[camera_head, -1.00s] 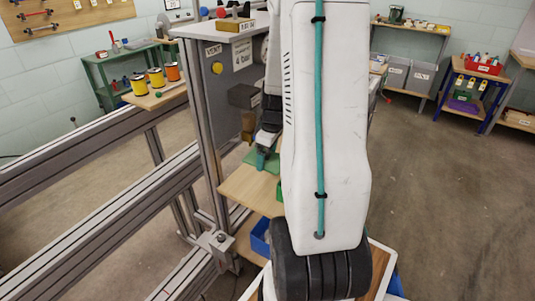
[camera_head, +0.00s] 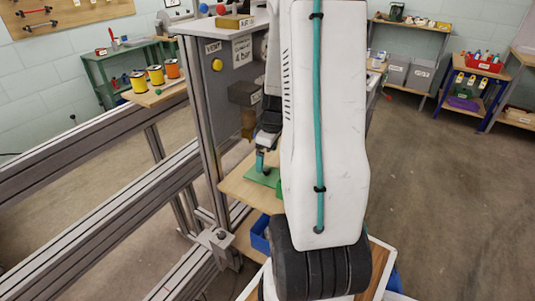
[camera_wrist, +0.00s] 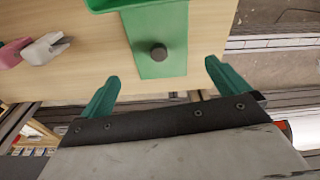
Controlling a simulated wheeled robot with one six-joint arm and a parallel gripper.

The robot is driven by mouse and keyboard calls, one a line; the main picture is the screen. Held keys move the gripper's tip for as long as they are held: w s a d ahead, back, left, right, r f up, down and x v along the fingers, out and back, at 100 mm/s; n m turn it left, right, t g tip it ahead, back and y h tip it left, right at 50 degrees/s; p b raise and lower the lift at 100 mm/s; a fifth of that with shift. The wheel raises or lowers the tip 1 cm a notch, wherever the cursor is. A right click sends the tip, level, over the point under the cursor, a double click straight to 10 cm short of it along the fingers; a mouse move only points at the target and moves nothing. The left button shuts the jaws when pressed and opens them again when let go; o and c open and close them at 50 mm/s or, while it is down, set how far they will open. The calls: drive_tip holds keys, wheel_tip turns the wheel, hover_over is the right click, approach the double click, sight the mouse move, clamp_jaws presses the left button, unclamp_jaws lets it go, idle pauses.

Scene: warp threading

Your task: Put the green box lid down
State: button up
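The green box lid (camera_wrist: 172,26) lies on a wooden shelf, with its dark round knob (camera_wrist: 158,52) facing my wrist camera. In the head view the lid (camera_head: 258,177) looks flat on the shelf. My gripper (camera_wrist: 160,76) is open, its two teal fingers wide apart with nothing between them, just short of the knob in the wrist view. In the head view my gripper (camera_head: 262,163) is just above the lid. Part of the green box (camera_wrist: 110,4) shows at the top of the wrist view; my arm hides most of it in the head view.
The wooden shelf (camera_head: 235,188) sits beside a grey cabinet (camera_head: 222,115) on a metal frame. Pliers with a pink part (camera_wrist: 40,48) lie left of the lid in the wrist view. A blue bin (camera_head: 259,238) is below the shelf. Bare shelf lies between pliers and lid.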

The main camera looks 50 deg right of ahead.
wheel_tip(320, 180, up, 13)
drive_tip(key=s, duration=0.1)
drive_tip(key=shift+s+d, duration=0.15)
drive_tip(key=shift+s, duration=0.05)
idle(0.6)
drive_tip(key=s+a+r+m, duration=0.1)
drive_tip(key=s+a+r, duration=0.2)
drive_tip(key=a, duration=0.7)
drive_tip(key=s+a+r, duration=0.3)
drive_tip(key=s+a, duration=0.1)
drive_tip(key=a, duration=0.6)
drive_tip(key=s+a+r+m, duration=0.1)
drive_tip(key=s+a+r, duration=0.3)
drive_tip(key=a, duration=0.6)
drive_tip(key=shift+s+a+m, duration=0.15)
drive_tip(key=shift+a+m, duration=0.15)
drive_tip(key=shift+r, duration=0.1)
